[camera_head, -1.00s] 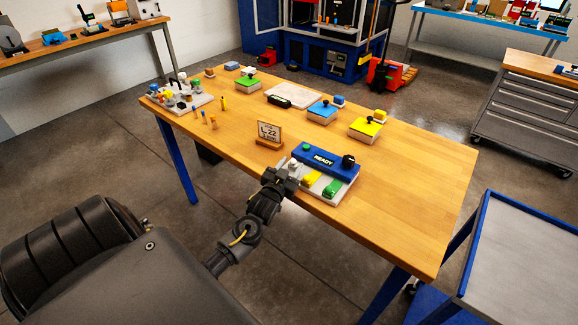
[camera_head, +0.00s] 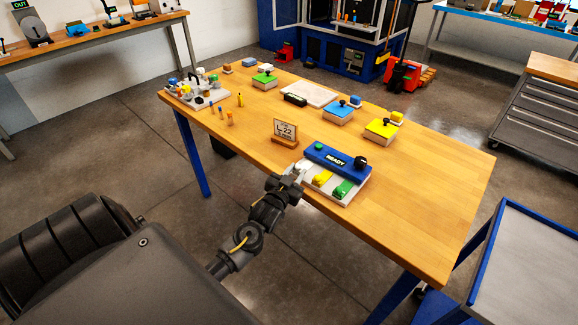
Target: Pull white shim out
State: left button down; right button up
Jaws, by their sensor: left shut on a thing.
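A blue fixture marked READY (camera_head: 335,161) sits near the front edge of the wooden table. Its light base carries a yellow piece (camera_head: 322,178) and a green piece (camera_head: 343,188). The white shim (camera_head: 300,169) is at the left end of this row, small and partly hidden by my gripper. My left gripper (camera_head: 295,175) is shut on the white shim at the fixture's front left. I cannot tell whether the shim is clear of its slot. My right gripper is not in view.
A sign reading L-22 (camera_head: 285,131) stands just behind the gripper. Blue (camera_head: 338,116), yellow (camera_head: 382,131) and green (camera_head: 264,82) blocks with knobs stand farther back. The table's right part is clear. A grey cart (camera_head: 530,250) stands at the right.

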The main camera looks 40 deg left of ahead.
pick_arm(q)
jog(key=shift+w, duration=0.2)
jog(key=c, duration=1.4)
grip_release()
jog(key=shift+d, duration=0.1)
jog(key=shift+o, duration=0.7)
jog(key=shift+d, duration=0.1)
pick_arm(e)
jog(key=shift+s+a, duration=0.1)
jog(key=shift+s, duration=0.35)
pick_arm(q)
jog(key=shift+s, duration=0.1)
jog(key=shift+s, duration=0.25)
jog(key=b+v, duration=0.2)
jog(key=v, duration=0.8)
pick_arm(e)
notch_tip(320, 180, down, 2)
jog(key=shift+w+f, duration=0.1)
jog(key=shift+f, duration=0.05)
pick_arm(q)
jog(key=shift+r, duration=0.1)
